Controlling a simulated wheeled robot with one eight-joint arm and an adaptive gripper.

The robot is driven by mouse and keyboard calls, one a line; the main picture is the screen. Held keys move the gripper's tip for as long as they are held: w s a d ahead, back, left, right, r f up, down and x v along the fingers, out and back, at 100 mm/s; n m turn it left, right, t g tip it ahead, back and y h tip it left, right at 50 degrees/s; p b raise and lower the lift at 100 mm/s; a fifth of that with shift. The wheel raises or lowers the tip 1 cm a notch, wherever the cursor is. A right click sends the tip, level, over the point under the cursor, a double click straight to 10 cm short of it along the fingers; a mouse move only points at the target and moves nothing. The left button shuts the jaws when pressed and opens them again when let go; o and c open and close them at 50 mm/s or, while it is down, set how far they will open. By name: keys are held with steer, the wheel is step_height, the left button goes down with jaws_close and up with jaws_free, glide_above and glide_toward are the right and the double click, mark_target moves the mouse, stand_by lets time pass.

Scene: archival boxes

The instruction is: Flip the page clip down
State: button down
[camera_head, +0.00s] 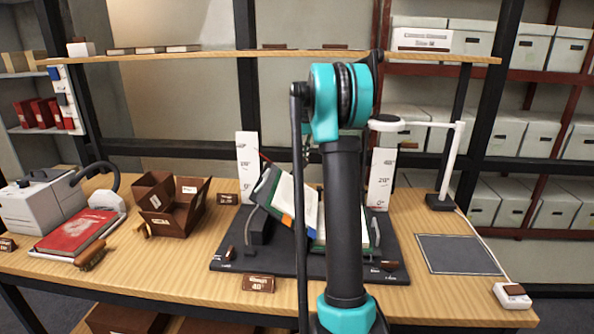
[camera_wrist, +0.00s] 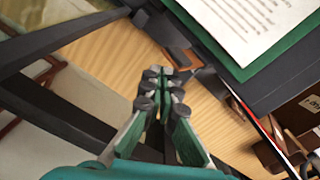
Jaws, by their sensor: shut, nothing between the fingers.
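An open book with a green cover (camera_head: 290,205) lies on a black cradle board (camera_head: 232,262) on the table; its left side is raised at a tilt. My arm hides the book's middle. A small brown tab (camera_head: 228,252) stands at the board's front left. A curved grey piece (camera_head: 376,232) is at the book's right edge. I cannot tell for certain which part is the page clip. My gripper (camera_wrist: 163,78) is shut and empty in the wrist view, its tips close to a brown tab (camera_wrist: 182,57); contact is unclear. A printed page (camera_wrist: 250,25) lies beyond. The head view hides the gripper.
White scale boards (camera_head: 247,168) stand behind the cradle. A white lamp (camera_head: 440,160) and a grey mat (camera_head: 458,254) are at right. At left are brown boxes (camera_head: 172,205), a red book (camera_head: 78,230) and a grey machine (camera_head: 38,205). A label block (camera_head: 258,284) sits in front.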

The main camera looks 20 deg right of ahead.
mark_target(303, 164)
steer(key=shift+s+a+f, duration=0.1)
steer(key=shift+s+a, duration=0.25)
steer(key=shift+s, duration=0.45)
steer(key=shift+s+a+f, duration=0.1)
steer(key=shift+s+a, duration=0.2)
steer(key=shift+s, duration=0.55)
steer(key=shift+s+a+f, duration=0.1)
steer(key=shift+s+a, duration=0.25)
steer(key=shift+s, duration=0.45)
step_height(303, 164, up, 10)
steer(key=w+d, duration=0.1)
steer(key=w, duration=0.2)
steer(key=shift+d, duration=0.1)
